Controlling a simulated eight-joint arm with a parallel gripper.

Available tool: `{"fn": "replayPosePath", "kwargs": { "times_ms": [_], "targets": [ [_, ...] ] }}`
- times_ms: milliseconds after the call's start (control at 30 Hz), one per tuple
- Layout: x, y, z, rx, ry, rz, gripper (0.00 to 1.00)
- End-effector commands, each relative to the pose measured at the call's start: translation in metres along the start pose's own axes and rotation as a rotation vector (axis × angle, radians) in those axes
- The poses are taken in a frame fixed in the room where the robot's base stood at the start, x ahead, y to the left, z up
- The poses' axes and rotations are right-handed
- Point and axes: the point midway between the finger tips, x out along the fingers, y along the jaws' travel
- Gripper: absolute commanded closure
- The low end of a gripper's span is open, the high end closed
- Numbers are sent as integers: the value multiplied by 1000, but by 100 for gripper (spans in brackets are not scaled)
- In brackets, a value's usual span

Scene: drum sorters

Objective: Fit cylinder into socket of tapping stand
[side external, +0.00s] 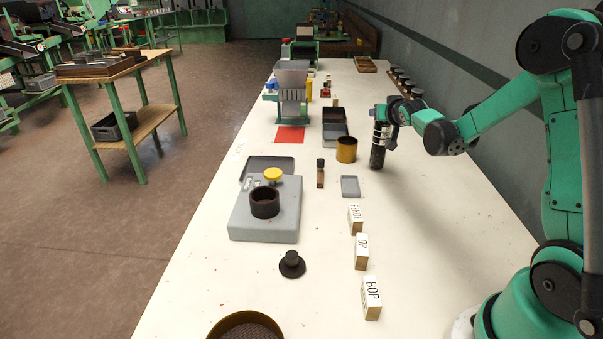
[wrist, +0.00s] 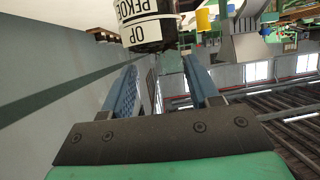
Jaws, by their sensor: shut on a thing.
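My gripper (side external: 384,124) is shut on a black cylinder (side external: 377,156) with white label bands, at the right side of the table. The cylinder is about upright; I cannot tell whether its lower end touches the tabletop. In the wrist view, the cylinder (wrist: 148,32) shows at the top between my gripper's fingers (wrist: 160,70), with lettering on its label. The grey stand (side external: 251,226), apparently the tapping stand, sits nearer the camera to the left. A dark round socket (side external: 264,206) and a yellow knob (side external: 273,174) are on it. The socket's inside is partly hidden.
A yellow-brown cup (side external: 346,149), a small dark bottle (side external: 320,174) and a grey tray (side external: 350,187) lie between cylinder and stand. Several labelled blocks (side external: 362,250) line the front right. A black knobbed lid (side external: 292,264) lies in front. A grey machine (side external: 291,95) stands behind.

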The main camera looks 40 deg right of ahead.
Motion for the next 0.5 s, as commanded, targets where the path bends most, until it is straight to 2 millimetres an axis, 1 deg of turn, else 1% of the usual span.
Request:
{"fn": "replayPosePath", "kwargs": {
  "times_ms": [100, 133, 167, 200, 233, 500],
  "targets": [
    [1, 0, 3, 0, 0, 0, 100],
    [1, 0, 2, 0, 0, 0, 37],
    [1, 0, 2, 0, 0, 0, 28],
    [1, 0, 2, 0, 0, 0, 17],
    [1, 0, 2, 0, 0, 0, 14],
    [1, 0, 2, 0, 0, 0, 14]
  ]
}}
